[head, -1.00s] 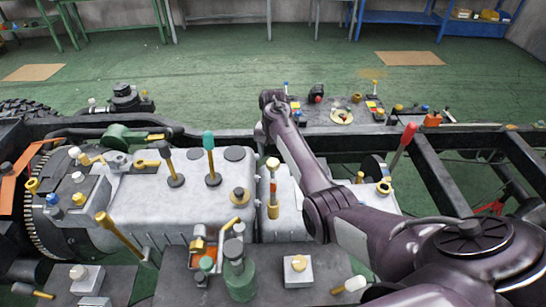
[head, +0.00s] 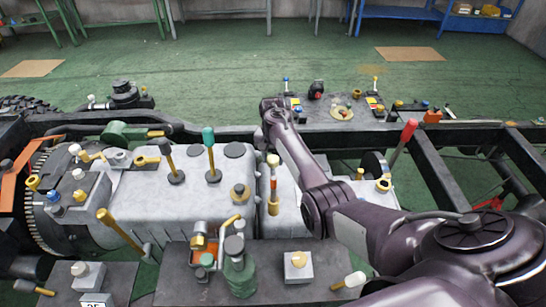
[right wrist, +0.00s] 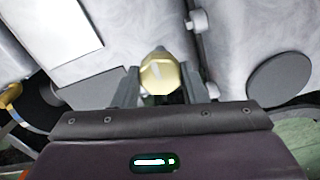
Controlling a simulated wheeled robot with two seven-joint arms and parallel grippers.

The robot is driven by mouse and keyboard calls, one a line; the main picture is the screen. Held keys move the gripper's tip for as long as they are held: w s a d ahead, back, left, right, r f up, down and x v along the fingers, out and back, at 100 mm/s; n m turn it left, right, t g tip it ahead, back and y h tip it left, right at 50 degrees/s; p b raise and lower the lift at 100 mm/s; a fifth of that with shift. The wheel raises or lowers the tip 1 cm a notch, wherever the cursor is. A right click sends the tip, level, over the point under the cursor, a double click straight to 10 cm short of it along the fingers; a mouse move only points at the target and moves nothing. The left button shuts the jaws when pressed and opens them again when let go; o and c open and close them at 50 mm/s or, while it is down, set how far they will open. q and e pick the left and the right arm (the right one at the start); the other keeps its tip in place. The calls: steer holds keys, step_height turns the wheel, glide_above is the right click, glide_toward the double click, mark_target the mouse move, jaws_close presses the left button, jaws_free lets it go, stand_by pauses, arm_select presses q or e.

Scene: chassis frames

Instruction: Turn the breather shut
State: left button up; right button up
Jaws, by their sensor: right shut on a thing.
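In the right wrist view a brass many-sided cap (right wrist: 160,73) sits between the two grey fingers of my right gripper (right wrist: 162,88), which is shut on it. I take this cap to be the breather. A grey casting surface lies around it. In the head view my right arm reaches from the lower right over the grey housing (head: 130,205). Its wrist (head: 276,112) is near the frame's far rail, and the fingers and the held cap are hidden there. My left gripper is not in view.
A green bottle-shaped part (head: 240,275) and a block with a yellow knob (head: 298,265) stand in front. Black chassis rails (head: 440,185) run at the right.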

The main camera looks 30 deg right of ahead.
steer(key=shift+m, duration=0.3)
steer(key=shift+r+m+p, duration=0.1)
steer(key=shift+m+p, duration=0.25)
steer(key=shift+m, duration=0.15)
steer(key=shift+m+p, duration=0.4)
steer(key=shift+m, duration=0.8)
steer(key=m, duration=0.4)
steer(key=shift+m, duration=0.3)
steer(key=m, duration=0.4)
steer(key=shift+m, duration=0.3)
steer(key=m+b, duration=0.1)
steer(key=m, duration=0.3)
steer(key=shift+m, duration=0.4)
steer(key=shift+b, duration=0.3)
steer(key=o, duration=1)
steer(key=shift+c, duration=0.2)
